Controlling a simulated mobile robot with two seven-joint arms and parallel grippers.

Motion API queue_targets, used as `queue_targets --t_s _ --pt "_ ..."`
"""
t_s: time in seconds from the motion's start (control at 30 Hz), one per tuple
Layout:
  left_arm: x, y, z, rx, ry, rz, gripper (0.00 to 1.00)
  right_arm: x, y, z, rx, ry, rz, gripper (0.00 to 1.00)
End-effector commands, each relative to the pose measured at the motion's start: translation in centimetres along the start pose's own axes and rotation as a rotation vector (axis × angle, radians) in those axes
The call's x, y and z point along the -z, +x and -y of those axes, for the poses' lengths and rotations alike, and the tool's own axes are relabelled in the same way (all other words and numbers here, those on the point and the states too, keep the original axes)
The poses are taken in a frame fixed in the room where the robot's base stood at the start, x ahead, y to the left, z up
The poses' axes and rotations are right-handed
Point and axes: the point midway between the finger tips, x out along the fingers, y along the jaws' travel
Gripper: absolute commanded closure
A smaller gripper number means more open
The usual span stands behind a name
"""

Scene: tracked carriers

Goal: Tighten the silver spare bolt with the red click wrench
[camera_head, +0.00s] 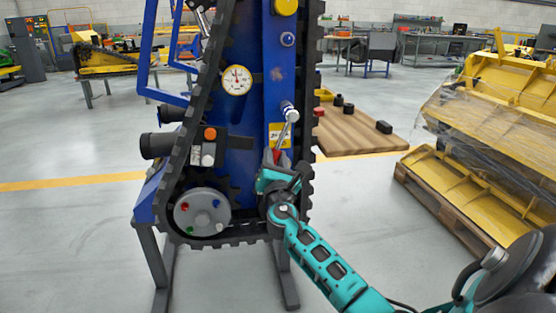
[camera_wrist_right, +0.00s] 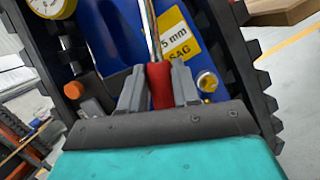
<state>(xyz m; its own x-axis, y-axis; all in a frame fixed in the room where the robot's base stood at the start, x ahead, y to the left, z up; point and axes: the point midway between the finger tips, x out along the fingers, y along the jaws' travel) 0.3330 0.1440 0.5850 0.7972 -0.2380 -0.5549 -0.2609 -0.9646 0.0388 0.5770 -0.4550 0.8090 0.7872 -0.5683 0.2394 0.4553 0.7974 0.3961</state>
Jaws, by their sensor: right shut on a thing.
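My right gripper (camera_head: 276,160) is shut on the red handle of the click wrench (camera_head: 284,136), in front of the blue carrier plate. In the right wrist view the red handle (camera_wrist_right: 160,86) sits between my two grey fingers (camera_wrist_right: 158,90), and its silver shaft runs up out of the picture. In the head view the wrench's upper end is at a silver bolt (camera_head: 287,105) on the plate; I cannot tell whether it is seated on it. The wrist view does not show that end. My left gripper is not in view.
A black track (camera_head: 218,65) loops around the blue carrier close by my gripper. A round gauge (camera_head: 237,80) and a wheel with coloured bolts (camera_head: 202,213) are to the left. A wooden table (camera_head: 355,135) with small dark parts stands behind right. Wrapped yellow parts (camera_head: 500,110) lie further right.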

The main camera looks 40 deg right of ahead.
Motion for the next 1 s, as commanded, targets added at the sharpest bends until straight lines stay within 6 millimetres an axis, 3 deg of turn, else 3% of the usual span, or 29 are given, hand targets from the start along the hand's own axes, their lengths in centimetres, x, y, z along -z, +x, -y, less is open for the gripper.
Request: queue_targets --t_s 1.0 --pt "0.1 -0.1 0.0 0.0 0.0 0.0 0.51 -0.2 0.1 -1.8 0.033 0.146 0.001 1.0"
